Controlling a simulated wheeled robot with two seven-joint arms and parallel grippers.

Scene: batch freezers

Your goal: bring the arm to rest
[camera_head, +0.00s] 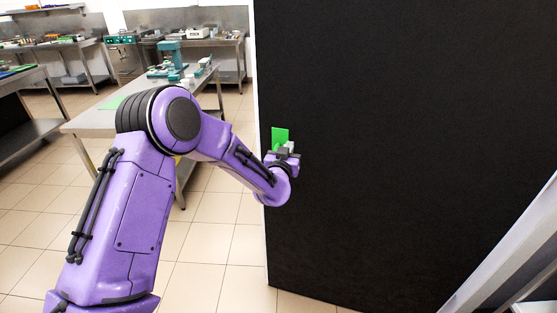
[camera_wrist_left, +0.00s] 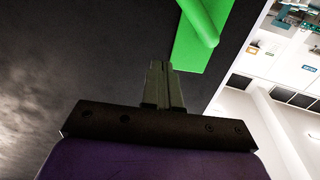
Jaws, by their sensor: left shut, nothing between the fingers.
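My left arm comes in from the left in the head view, purple with dark joints, and reaches forward to the dark panel. My left gripper (camera_head: 284,152) is at the panel's left edge, close to a green plate (camera_head: 280,137). In the left wrist view the fingers of the left gripper (camera_wrist_left: 160,75) are together with nothing between them. The green plate with a raised green handle bar (camera_wrist_left: 203,24) is just beyond and to the right of the fingertips. The fingers look apart from the bar. My right gripper is in neither view.
A large dark panel (camera_head: 400,130) fills the right half of the head view. A steel table (camera_head: 95,120) with a teal device (camera_head: 172,60) stands behind my left arm. More steel benches line the back wall. Tiled floor (camera_head: 215,260) is clear left of the panel.

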